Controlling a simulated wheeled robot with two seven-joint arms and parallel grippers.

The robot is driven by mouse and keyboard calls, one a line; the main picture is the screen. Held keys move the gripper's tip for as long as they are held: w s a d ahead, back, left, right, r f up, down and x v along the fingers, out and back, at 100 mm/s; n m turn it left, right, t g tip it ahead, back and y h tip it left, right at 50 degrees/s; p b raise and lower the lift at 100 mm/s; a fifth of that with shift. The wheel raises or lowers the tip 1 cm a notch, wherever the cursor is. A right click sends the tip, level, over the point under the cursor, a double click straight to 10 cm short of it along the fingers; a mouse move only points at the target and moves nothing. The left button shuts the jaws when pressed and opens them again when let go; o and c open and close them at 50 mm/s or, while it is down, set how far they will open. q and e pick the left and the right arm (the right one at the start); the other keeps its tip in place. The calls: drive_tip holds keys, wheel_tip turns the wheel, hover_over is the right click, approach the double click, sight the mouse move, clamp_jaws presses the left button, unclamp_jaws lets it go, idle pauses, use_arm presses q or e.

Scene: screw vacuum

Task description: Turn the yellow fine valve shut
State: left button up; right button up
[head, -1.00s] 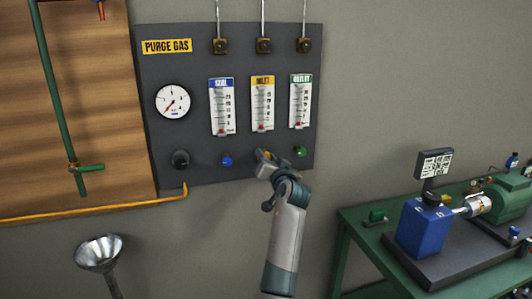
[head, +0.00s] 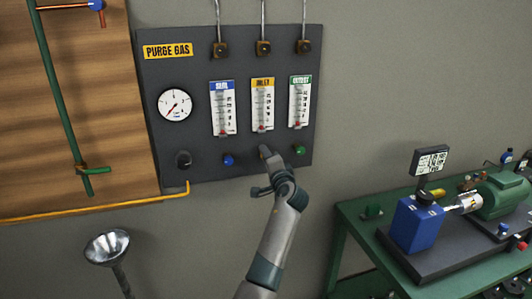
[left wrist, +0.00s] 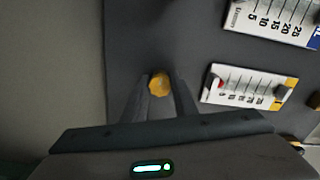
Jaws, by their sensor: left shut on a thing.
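The yellow fine valve (left wrist: 159,84) shows as a round yellow knob between the two fingers of my left gripper (left wrist: 160,96) in the left wrist view. The fingers are shut on it, one on each side. In the head view my left gripper (head: 266,152) is at the lower edge of the dark purge gas panel (head: 200,60), below the yellow-labelled flow meter (head: 262,104), and hides the valve. That flow meter also shows in the left wrist view (left wrist: 248,87). My right gripper is not in view.
A blue knob (head: 228,159) and a black knob (head: 183,159) sit left of the gripper. A green knob (head: 299,150) sits close on its right. A yellow pipe (head: 100,209) runs below left. A green bench (head: 350,217) with a pump stands at the right.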

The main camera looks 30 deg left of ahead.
use_arm(q)
drive_tip(key=shift+r, duration=0.2)
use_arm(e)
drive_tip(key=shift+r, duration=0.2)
use_arm(q)
drive_tip(key=o, duration=1)
drive_tip(key=shift+o, duration=0.2)
drive_tip(key=shift+w+f, duration=0.1)
drive_tip(key=shift+f, duration=0.05)
drive_tip(key=b+v, duration=0.4)
drive_tip(key=v, duration=1.3)
drive_tip(key=shift+s+b, duration=0.25)
drive_tip(key=shift+b, duration=0.05)
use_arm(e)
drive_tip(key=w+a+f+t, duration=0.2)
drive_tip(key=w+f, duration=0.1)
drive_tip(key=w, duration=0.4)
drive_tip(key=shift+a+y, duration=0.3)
